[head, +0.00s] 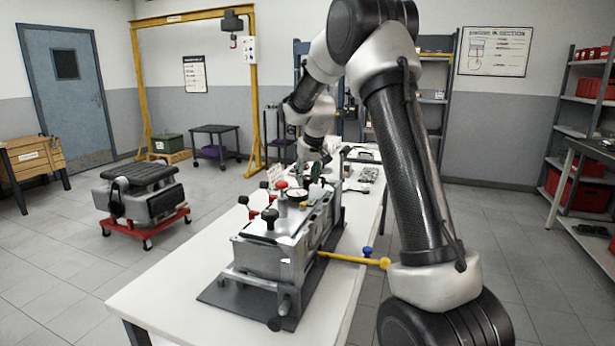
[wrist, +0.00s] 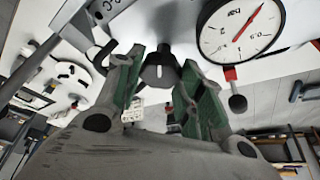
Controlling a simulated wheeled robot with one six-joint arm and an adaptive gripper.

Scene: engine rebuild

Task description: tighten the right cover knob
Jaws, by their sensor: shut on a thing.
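My gripper (wrist: 162,72) shows in the wrist view with its two green-padded fingers on either side of a black cover knob (wrist: 159,72). It is shut on this knob, which has a pale mark on its face and sits against a light cover surface. In the head view my gripper (head: 316,172) reaches down at the far end of the metal engine housing (head: 268,256). The knob in its grip cannot be made out there. Another black knob (head: 269,218) stands upright on the near part of the housing top.
A dial gauge (wrist: 240,30) is close to the right finger, with a red-and-black handle (wrist: 236,92) below it. In the head view a red-topped post (head: 282,193) rises from the housing. A yellow bar (head: 350,260) sticks out right. The white table (head: 160,290) is clear at front left.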

